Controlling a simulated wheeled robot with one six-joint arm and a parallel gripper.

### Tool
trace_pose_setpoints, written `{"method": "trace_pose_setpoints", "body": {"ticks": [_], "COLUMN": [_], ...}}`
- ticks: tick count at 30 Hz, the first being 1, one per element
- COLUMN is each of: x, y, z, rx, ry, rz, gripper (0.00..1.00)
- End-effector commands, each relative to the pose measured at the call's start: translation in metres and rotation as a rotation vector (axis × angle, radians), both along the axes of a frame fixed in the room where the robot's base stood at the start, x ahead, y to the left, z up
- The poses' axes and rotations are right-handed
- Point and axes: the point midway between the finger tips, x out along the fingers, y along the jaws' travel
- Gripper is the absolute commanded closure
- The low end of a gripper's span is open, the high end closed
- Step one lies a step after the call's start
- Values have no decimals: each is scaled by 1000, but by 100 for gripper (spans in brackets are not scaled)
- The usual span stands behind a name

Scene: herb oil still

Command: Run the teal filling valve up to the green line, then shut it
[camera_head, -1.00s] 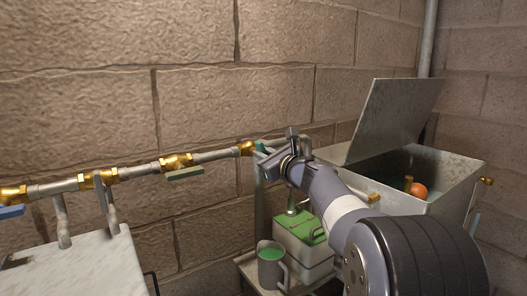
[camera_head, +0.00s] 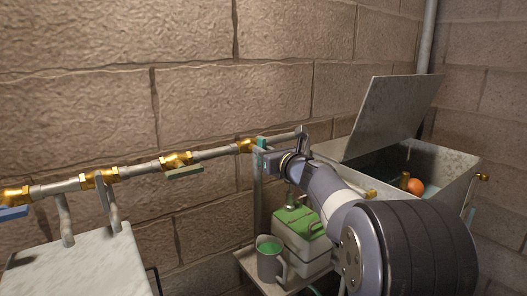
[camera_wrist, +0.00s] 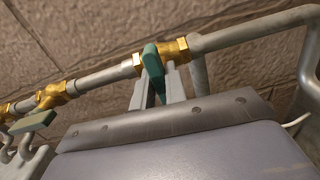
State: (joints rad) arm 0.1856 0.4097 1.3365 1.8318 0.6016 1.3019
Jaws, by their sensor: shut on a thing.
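The teal valve handle (camera_wrist: 152,65) sits on a brass valve body on the wall pipe. In the wrist view it lies across the pipe, between my gripper's two grey fingers. My gripper (camera_wrist: 157,88) is shut on this handle. In the head view the teal handle (camera_head: 262,152) shows as a small upright piece at my gripper (camera_head: 268,158). The open metal tank (camera_head: 455,170) stands at the right, with an orange ball (camera_head: 415,186) and some bluish liquid inside. I cannot make out a green line; the tank's front inside is hidden.
A green handle (camera_head: 185,172) and a blue handle (camera_head: 12,212) hang on the same pipe to the left. A green-topped can (camera_head: 300,225) and a mug of green liquid (camera_head: 269,258) stand below my arm. The tank's raised lid (camera_head: 395,115) leans back.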

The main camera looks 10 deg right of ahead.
Motion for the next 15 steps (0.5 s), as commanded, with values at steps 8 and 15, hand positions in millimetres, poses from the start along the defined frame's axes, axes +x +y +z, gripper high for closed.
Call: {"method": "trace_pose_setpoints", "body": {"ticks": [8, 15], "x": [0, 0], "y": [0, 0], "z": [0, 0], "rx": [2, 0], "ry": [1, 0], "rz": [-1, 0], "gripper": [77, 66]}}
